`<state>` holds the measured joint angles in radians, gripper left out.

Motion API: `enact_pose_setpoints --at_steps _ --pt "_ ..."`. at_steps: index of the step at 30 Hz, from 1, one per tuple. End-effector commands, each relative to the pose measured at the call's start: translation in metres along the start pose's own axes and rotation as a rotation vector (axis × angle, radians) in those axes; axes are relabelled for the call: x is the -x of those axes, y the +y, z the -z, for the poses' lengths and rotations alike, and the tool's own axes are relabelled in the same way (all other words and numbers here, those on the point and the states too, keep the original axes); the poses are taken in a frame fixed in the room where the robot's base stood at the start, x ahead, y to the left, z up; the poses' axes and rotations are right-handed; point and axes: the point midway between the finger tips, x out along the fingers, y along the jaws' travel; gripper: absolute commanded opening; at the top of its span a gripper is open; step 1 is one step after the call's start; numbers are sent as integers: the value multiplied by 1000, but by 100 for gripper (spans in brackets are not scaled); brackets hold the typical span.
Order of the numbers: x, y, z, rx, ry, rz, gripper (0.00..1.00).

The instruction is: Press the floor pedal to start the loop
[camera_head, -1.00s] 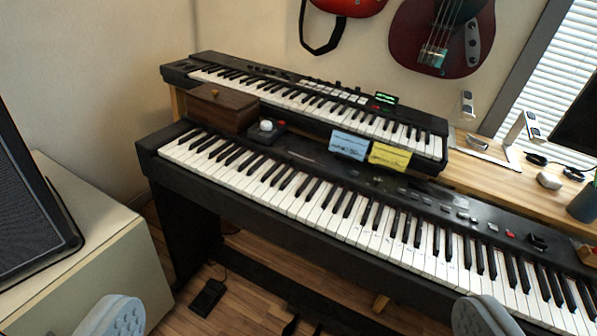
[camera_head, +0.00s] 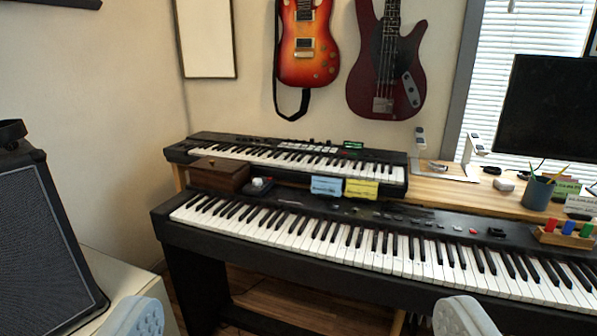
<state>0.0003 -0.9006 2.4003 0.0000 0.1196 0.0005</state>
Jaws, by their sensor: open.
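My gripper (camera_head: 300,318) is open and empty, with its two pale grey fingertips wide apart at the bottom of the view. The floor pedal does not show now. Only a small strip of wooden floor (camera_head: 228,328) shows under the piano, between the fingers. The large black digital piano (camera_head: 215,247) stands ahead of the gripper and hides much of the floor behind it. A smaller black keyboard (camera_head: 398,158) sits behind and above it.
A black speaker (camera_head: 45,235) stands on a pale cabinet (camera_head: 112,268) at the left. A wooden desk (camera_head: 508,204) with a dark monitor (camera_head: 545,112) and a pen cup (camera_head: 537,192) is at the right. Two guitars (camera_head: 307,45) (camera_head: 385,65) hang on the wall.

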Motion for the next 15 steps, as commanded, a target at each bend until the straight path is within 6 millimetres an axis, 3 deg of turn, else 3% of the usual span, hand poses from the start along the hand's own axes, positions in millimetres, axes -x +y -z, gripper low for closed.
enact_pose_setpoints --at_steps 2,12,15 --pt "0 0 0 0 0 0 71" --pt "0 0 0 0 0 0 4" --pt "0 0 0 0 -1 0 0"
